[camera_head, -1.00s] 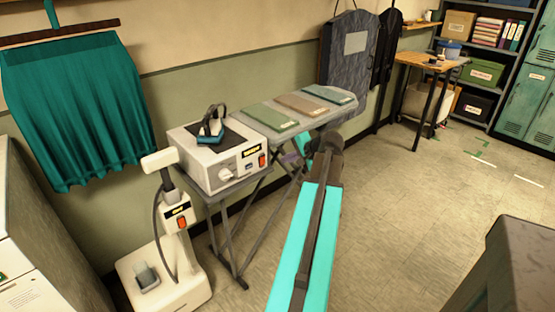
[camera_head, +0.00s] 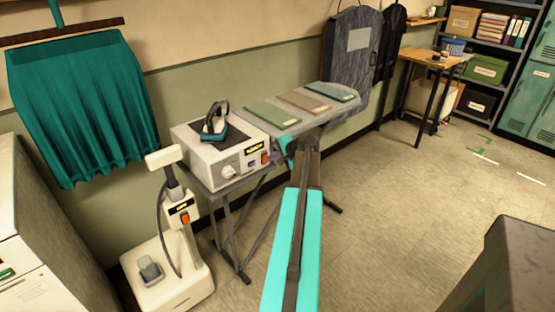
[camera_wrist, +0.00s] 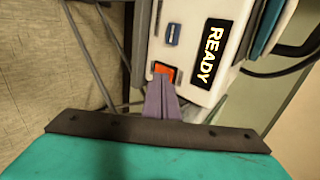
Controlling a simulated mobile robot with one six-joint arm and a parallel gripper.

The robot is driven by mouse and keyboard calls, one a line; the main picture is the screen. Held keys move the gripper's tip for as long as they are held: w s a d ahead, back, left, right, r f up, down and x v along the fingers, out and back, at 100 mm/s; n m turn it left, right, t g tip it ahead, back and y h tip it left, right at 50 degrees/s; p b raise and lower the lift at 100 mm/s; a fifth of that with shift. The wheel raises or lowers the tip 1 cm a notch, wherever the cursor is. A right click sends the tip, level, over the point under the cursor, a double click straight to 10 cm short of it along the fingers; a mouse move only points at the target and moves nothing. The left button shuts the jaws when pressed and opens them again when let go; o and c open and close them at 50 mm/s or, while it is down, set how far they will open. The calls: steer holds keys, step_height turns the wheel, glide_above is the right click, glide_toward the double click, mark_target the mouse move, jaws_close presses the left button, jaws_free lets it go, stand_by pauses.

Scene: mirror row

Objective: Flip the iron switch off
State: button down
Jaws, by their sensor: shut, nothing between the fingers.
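The iron station (camera_head: 205,155) is a white box with a knob and a dark label on its front, standing on the ironing board's left end. The iron (camera_head: 214,124) rests on top of it. The iron switch (camera_wrist: 165,71) is an orange-red rocker in a dark frame, beside the READY label (camera_wrist: 211,50); it also shows in the head view (camera_head: 265,157). My gripper (camera_wrist: 163,84) is shut and empty, its purple fingertips at the switch and covering part of it. I cannot tell whether they touch it, or which way the rocker is tilted.
A white steamer (camera_head: 182,214) with its own orange-red switch (camera_head: 185,218) stands left of the station. Folded cloths (camera_head: 301,100) lie on the ironing board behind my arm. A teal curtain-like cloth (camera_head: 80,105) hangs at left.

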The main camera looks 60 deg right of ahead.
steer(key=shift+w+d+r, duration=0.1)
steer(key=shift+w+d, duration=0.15)
steer(key=shift+w, duration=0.45)
steer(key=shift+w, duration=0.1)
steer(key=shift+w+d+r, duration=0.2)
steer(key=shift+w+d, duration=0.05)
steer(key=shift+d, duration=0.05)
steer(key=shift+a, duration=0.15)
steer(key=shift+r+p, duration=0.55)
steer(key=shift+r, duration=0.2)
steer(key=shift+a, duration=0.1)
